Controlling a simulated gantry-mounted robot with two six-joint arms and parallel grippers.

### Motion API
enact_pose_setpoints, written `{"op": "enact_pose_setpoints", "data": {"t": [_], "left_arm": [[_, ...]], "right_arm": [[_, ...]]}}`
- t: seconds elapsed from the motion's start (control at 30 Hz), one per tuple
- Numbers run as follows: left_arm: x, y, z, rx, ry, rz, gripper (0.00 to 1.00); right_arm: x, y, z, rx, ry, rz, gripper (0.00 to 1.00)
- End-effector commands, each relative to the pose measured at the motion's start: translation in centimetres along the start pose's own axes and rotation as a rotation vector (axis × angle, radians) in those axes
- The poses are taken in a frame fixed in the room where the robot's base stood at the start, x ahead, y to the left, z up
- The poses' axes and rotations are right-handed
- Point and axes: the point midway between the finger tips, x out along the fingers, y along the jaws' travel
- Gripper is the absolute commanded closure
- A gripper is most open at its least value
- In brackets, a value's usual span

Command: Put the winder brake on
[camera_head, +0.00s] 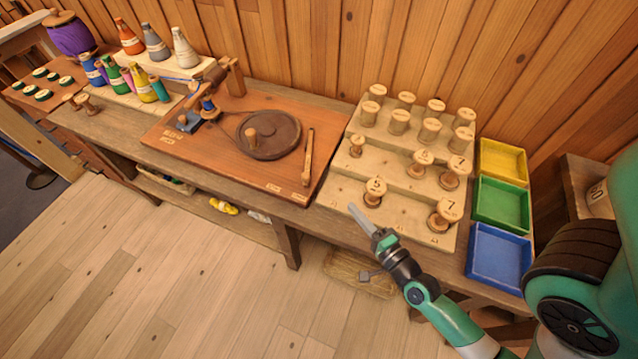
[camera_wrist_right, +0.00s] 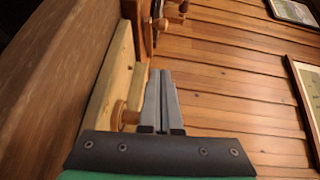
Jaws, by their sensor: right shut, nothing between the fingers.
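The winder is a reddish-brown board (camera_head: 215,165) on the bench with a dark round disc (camera_head: 285,138) that has a wooden knob. A slim wooden lever (camera_head: 308,157), which looks like the brake, lies on the board to the right of the disc, apart from it. Two small labels sit at the board's front edge near the lever; I cannot read them. My right gripper (camera_head: 354,210) is shut and empty, in front of the spool rack and to the right of the lever. Its closed fingers also show in the right wrist view (camera_wrist_right: 161,95). My left gripper is not in view.
A stepped pale rack (camera_head: 402,222) with several wooden spools stands right of the winder. Yellow, green and blue trays (camera_head: 500,257) are farther right. Coloured thread cones (camera_head: 185,48) stand at the left. The floor in front of the bench is mostly clear.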

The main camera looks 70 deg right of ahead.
Motion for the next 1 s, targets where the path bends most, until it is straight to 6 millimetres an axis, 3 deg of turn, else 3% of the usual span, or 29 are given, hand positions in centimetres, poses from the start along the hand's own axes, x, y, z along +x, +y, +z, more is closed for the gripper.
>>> {"op": "enact_pose_setpoints", "data": {"t": [0.17,0.57,0.7,1.0], "left_arm": [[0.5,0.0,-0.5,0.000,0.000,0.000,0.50],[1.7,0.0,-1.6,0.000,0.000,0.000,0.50],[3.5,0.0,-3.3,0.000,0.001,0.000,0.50],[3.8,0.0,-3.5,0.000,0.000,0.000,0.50]], "right_arm": [[1.8,-0.3,0.0,-0.001,0.001,-0.003,1.00],[10.4,-0.3,0.0,0.000,0.000,-0.003,1.00],[11.4,-0.7,1.6,-0.001,-0.005,0.001,1.00],[12.8,-0.1,2.9,0.000,-0.001,-0.001,1.00]]}}
